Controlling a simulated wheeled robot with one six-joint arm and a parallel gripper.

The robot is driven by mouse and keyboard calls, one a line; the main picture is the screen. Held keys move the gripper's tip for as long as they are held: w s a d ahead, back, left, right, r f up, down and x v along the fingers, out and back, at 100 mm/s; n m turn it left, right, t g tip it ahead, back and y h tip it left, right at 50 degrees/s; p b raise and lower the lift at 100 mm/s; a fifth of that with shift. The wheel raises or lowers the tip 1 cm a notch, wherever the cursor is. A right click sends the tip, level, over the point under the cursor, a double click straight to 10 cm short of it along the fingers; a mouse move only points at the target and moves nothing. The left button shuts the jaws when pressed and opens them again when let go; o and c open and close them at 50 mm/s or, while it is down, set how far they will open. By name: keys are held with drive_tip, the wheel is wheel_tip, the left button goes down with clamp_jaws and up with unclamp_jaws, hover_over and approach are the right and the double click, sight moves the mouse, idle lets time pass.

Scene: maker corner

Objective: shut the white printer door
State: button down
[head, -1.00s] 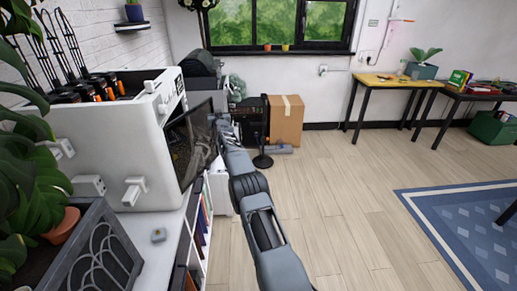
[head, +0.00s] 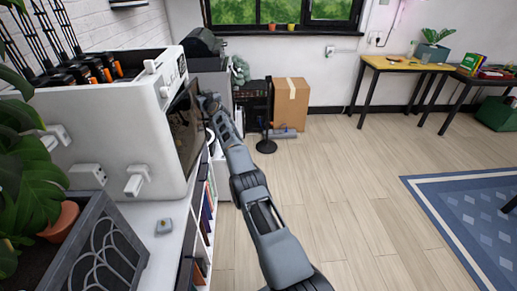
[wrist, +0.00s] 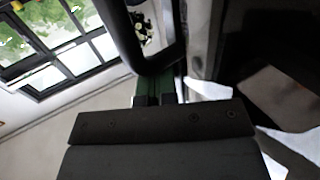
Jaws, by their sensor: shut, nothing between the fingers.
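The white printer (head: 115,120) stands on the white shelf unit at the left. Its dark see-through door (head: 187,130) is on the side facing right, at a narrow angle to me. It looks close to the printer's front; I cannot tell whether a gap remains. My gripper (head: 208,101) is at the far upper edge of the door, small and partly hidden by my arm. In the wrist view my gripper (wrist: 155,92) is shut with nothing between its fingers. A dark curved bar (wrist: 135,45) crosses just beyond the fingers; touching is unclear.
A plant in a grey planter (head: 95,255) stands at the near left of the white shelf unit (head: 180,225). A cardboard box (head: 290,103) and a black stand (head: 266,146) are on the floor behind.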

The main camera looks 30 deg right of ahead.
drive_tip(key=shift+w+a+y, duration=0.3)
drive_tip(key=shift+a, duration=0.15)
drive_tip(key=shift+a, duration=0.1)
